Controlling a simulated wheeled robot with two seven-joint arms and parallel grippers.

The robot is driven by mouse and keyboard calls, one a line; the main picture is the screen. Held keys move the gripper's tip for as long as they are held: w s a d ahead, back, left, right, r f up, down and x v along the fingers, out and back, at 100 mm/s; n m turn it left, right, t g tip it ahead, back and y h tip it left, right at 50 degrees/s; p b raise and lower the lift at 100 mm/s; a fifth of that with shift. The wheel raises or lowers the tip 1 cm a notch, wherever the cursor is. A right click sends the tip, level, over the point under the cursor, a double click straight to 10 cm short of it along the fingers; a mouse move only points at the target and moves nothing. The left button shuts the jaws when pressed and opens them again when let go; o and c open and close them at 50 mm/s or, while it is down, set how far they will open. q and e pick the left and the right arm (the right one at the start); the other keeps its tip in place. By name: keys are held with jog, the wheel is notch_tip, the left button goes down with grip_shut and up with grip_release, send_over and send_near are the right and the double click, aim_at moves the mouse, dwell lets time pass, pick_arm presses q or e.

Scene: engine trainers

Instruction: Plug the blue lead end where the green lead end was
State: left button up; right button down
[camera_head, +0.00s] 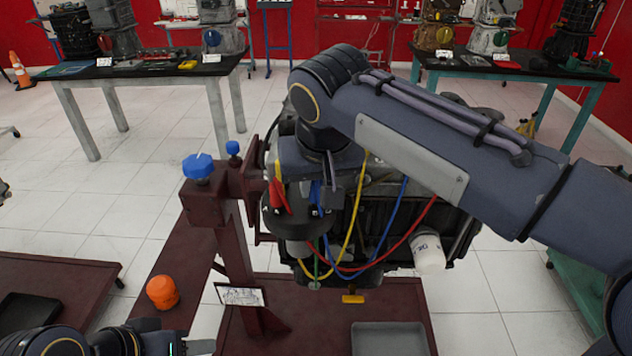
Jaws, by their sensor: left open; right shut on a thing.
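My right gripper (323,190) points down over the round black distributor cap (298,218) on the engine (385,215). It is shut on the blue lead end (316,196), partly hidden by the fingers; whether that end touches a socket I cannot tell. The blue lead (393,218) loops below the cap and up the engine's right side. The green lead (316,262) hangs below the cap, by the yellow lead's loop. A red lead end (277,196) and a yellow one (277,170) stand at the cap's left. My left gripper (178,338) is open and empty at the bottom left, partly cut off.
The dark red engine stand (228,235) with blue knobs (198,166) stands left of the engine. An orange cap (162,292) lies on its beam. A grey tray (390,338) sits below. Work tables (150,66) with engines stand behind; tiled floor between is clear.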

jog(key=shift+f, duration=0.45)
dwell(0.5)
jog(key=c, duration=1.2)
grip_release()
